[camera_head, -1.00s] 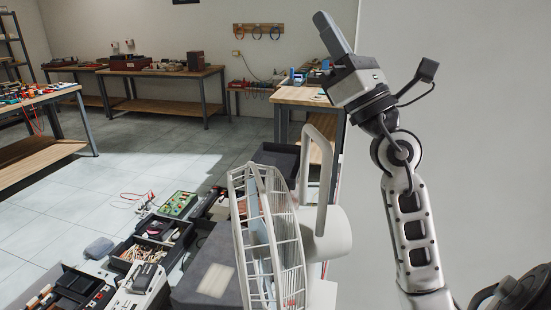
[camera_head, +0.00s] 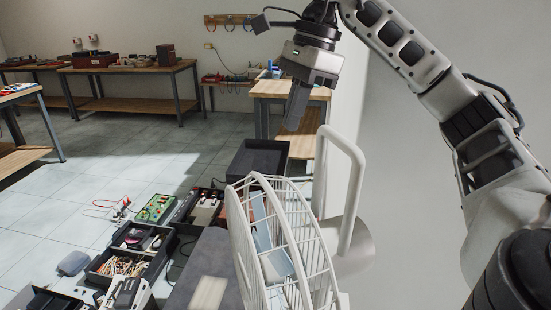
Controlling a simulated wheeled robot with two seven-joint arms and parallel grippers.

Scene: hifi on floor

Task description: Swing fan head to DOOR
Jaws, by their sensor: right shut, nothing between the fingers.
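A white fan head (camera_head: 275,240) with a wire cage stands at the lower middle of the head view. Its cage faces left and its motor housing (camera_head: 345,245) is on the right side. A white loop handle (camera_head: 350,180) rises above the housing. My right gripper (camera_head: 296,105) points down, shut and empty, above the fan and left of the handle's top. It appears apart from the fan. No door can be made out.
Wooden workbenches (camera_head: 130,70) stand along the back wall, and another bench (camera_head: 285,90) is behind the fan. Open trays of parts (camera_head: 120,268) and a green board (camera_head: 155,208) lie on the floor at left. A pale wall is close on the right. Tiled floor is clear at mid-left.

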